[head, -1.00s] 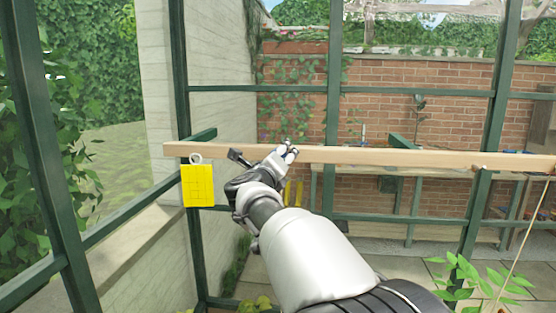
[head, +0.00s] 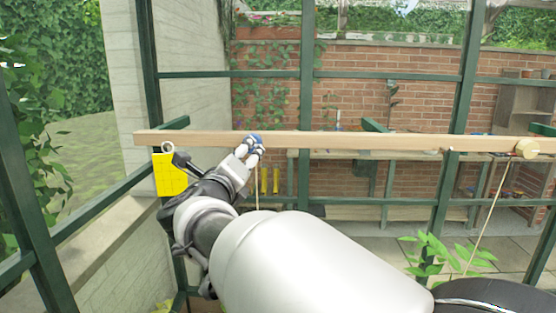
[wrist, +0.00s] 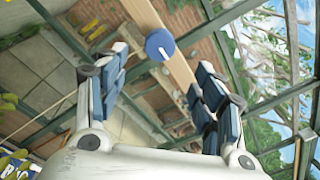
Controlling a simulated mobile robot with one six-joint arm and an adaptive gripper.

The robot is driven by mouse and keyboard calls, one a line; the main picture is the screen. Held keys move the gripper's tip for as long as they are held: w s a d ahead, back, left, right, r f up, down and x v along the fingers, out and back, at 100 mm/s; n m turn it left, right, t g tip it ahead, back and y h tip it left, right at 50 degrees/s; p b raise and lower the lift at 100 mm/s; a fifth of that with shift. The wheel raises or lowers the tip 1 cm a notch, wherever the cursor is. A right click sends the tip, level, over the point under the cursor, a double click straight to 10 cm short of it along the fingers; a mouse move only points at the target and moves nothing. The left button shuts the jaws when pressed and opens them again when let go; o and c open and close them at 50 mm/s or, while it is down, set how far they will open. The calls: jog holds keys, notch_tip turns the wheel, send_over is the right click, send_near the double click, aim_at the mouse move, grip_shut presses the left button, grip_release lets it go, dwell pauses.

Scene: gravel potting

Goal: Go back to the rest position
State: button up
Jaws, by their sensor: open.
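My gripper (head: 249,152) is raised near the left part of a long wooden beam (head: 370,141) in the head view. Its padded fingers stand apart in the wrist view (wrist: 163,62), with nothing held between them. A round blue piece (head: 257,139) shows at the beam, close to the fingertips. In the wrist view this blue disc (wrist: 159,45) sits on the beam (wrist: 180,72), just beyond the gap between the fingers. A thin cord hangs below it in the head view. Whether a finger touches the disc cannot be told.
A yellow card (head: 169,174) hangs by a ring at the beam's left end, close to my wrist. Green frame posts (head: 305,110) stand behind the beam, before a workbench.

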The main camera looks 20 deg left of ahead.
dwell(0.3)
jog(key=s+d+f+n+g+y, duration=0.1)
jog(key=s+d+n+g+y, duration=0.15)
jog(key=d+n, duration=0.5)
jog(key=s+d+n+g+y, duration=0.1)
jog(key=s+d+n+g, duration=0.15)
jog(key=d+n, duration=0.5)
jog(key=s+d+f+n+g+h, duration=0.3)
jog(key=s+d+f+n+g, duration=0.1)
jog(key=s+d+f, duration=0.7)
jog(key=s+d+f+n+g+h, duration=0.3)
jog(key=s+d+f+n, duration=0.3)
jog(key=s+d+f, duration=0.5)
jog(key=s+d+g, duration=0.1)
jog(key=s+d, duration=0.2)
jog(key=s, duration=0.3)
jog(key=shift+d+f+h, duration=0.25)
jog(key=shift+d+h, duration=0.05)
jog(key=shift+h, duration=0.05)
jog(key=shift+w, duration=0.1)
